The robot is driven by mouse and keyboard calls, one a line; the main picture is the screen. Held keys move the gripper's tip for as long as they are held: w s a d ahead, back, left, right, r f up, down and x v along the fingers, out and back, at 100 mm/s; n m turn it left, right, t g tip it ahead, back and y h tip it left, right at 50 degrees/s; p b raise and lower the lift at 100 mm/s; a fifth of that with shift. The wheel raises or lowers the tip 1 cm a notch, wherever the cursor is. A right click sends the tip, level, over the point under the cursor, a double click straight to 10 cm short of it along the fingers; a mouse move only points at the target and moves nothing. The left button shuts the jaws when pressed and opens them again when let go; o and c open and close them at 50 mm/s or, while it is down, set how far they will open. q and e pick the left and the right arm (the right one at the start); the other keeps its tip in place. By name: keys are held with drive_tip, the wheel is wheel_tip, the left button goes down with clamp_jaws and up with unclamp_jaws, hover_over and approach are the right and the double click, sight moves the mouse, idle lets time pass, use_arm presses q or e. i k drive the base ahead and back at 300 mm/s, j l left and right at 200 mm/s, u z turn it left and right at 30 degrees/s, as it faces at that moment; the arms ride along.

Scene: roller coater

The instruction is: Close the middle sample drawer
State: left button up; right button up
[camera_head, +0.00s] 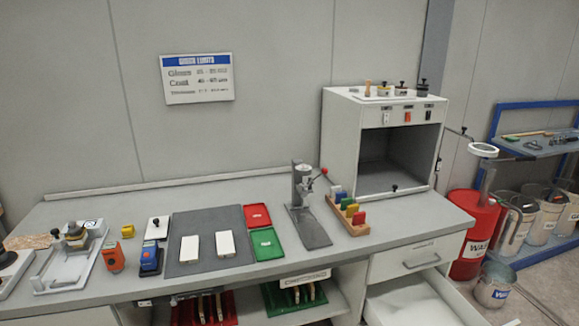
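Under the right end of the grey bench is a drawer stack. The top drawer (416,261) is shut, with a grey bar handle (422,262) on its white front. Directly below it a drawer (412,303) is pulled out toward me, and its pale inside looks empty. Its front panel and handle are cut off by the bottom edge of the view. By its place under the top drawer it appears to be the middle sample drawer. Any lower drawer is hidden. Neither of my grippers shows in the head view.
The bench top (370,262) holds a test stand (308,215), a wooden rack (347,215), red and green trays, and a white cabinet (345,150). A red bin (470,240) and a metal bucket (492,287) stand right of the open drawer. Some floor (548,285) is clear.

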sight(423, 298)
drive_tip(key=z, duration=1.35)
